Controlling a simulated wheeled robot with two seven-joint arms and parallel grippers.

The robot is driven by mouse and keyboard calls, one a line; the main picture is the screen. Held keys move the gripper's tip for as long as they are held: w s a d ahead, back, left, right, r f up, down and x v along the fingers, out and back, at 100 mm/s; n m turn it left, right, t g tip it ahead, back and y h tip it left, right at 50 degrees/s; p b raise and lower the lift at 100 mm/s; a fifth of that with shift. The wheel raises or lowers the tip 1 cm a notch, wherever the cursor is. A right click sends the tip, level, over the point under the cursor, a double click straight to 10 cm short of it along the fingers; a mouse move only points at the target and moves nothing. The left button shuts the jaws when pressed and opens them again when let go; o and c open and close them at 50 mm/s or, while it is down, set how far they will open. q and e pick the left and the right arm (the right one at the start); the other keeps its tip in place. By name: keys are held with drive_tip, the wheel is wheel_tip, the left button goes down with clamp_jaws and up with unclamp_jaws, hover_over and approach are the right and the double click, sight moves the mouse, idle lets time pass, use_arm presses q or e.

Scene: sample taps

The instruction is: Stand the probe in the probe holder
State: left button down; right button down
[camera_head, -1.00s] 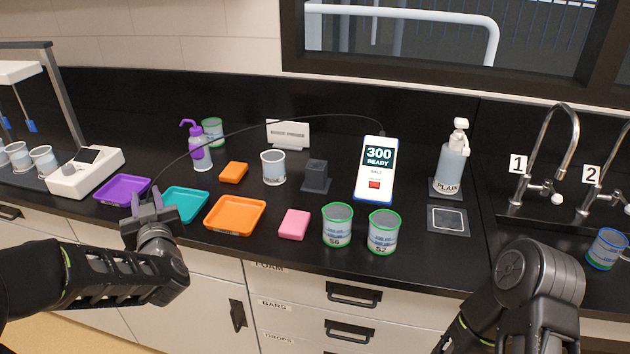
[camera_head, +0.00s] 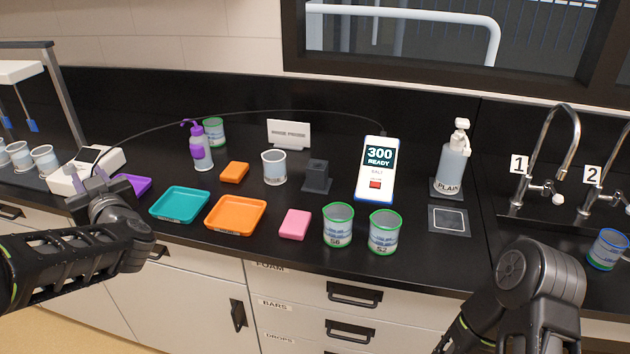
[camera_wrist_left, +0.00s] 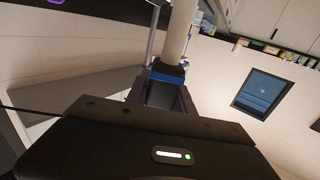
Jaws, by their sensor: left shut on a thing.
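My left gripper (camera_head: 92,186) is at the far left of the counter, in front of the white device and near the purple tray. It is shut on the probe, which it mostly hides in the head view. A thin black cable (camera_head: 240,113) runs from the gripper to the salt meter (camera_head: 375,168), which reads 300 READY. In the left wrist view, a pale shaft with a blue band (camera_wrist_left: 168,76) shows beyond the jaws; I cannot tell whether it is the probe. My right gripper is out of view.
Purple (camera_head: 138,184), teal (camera_head: 180,204) and orange (camera_head: 236,214) trays line the front left. A white device (camera_head: 75,178) is close to my left gripper.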

use_arm(q)
drive_tip(key=d+f+m+t+h, duration=0.1)
drive_tip(key=d+f+m+h, duration=0.2)
drive_tip(key=d+f, duration=0.3)
drive_tip(key=w+d+f+m+t+h, duration=0.1)
drive_tip(key=d+f+h, duration=0.4)
drive_tip(key=d, duration=0.5)
drive_tip(key=w+d+f+m+t+h, duration=0.1)
drive_tip(key=d+f+m+h, duration=0.3)
drive_tip(key=d+f, duration=0.5)
drive_tip(key=shift+d+m+t, duration=0.1)
drive_tip(key=shift+m+t, duration=0.2)
drive_tip(key=shift+t, duration=0.6)
